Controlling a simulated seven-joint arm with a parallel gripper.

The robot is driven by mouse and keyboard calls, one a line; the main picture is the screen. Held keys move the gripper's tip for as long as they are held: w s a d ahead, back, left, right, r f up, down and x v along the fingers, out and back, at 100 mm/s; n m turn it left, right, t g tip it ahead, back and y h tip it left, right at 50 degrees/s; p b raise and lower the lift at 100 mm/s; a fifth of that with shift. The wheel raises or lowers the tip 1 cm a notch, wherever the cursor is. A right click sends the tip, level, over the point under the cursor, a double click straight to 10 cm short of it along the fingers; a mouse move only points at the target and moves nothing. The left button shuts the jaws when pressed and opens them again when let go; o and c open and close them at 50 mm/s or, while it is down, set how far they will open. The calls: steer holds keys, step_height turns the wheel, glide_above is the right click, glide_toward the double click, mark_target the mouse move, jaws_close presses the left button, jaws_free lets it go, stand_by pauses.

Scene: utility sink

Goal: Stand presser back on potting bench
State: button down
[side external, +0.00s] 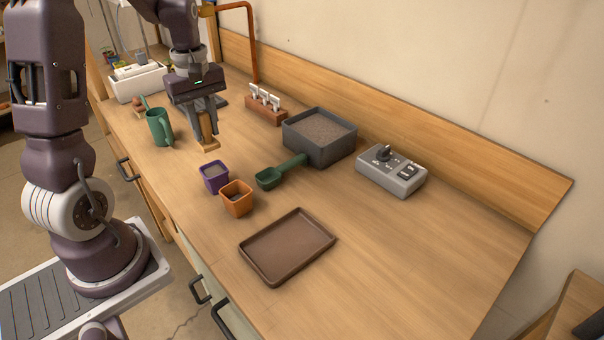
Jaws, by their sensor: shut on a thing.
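The presser (207,132) is a light wooden piece with an upright handle and a wider flat foot. My gripper (206,117) is shut on its handle, pointing down. The presser is upright. Its foot is at or just above the potting bench (400,255), behind the purple pot; I cannot tell whether it touches the wood. The fingers hide the upper part of the handle.
A green mug (159,127) stands left of the presser. A purple pot (214,177), an orange pot (237,198) and a green scoop (280,171) are in front. A soil bin (319,137), label block (265,109), grey control box (391,177) and brown tray (287,246) stand to the right.

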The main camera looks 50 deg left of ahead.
steer(key=w+d+m, duration=0.2)
steer(key=w+d, duration=0.2)
steer(key=w, duration=0.4)
steer(key=w+d+m, duration=0.2)
steer(key=w+d, duration=0.2)
steer(key=w, duration=0.3)
steer(key=w+d+f+m, duration=0.1)
steer(key=w+d+m, duration=0.1)
steer(key=w+d, duration=0.35)
steer(key=w+d+f+m, duration=0.1)
steer(key=w+d+m, duration=0.15)
steer(key=d, duration=0.65)
steer(key=shift+n, duration=0.25)
steer(key=f, duration=1)
steer(key=shift+w+d+f, duration=0.1)
steer(key=shift+w+d, duration=0.15)
steer(key=shift+w, duration=0.05)
steer(key=c, duration=1.2)
jaws_free()
steer(key=shift+f, duration=0.15)
steer(key=shift+o, duration=0.2)
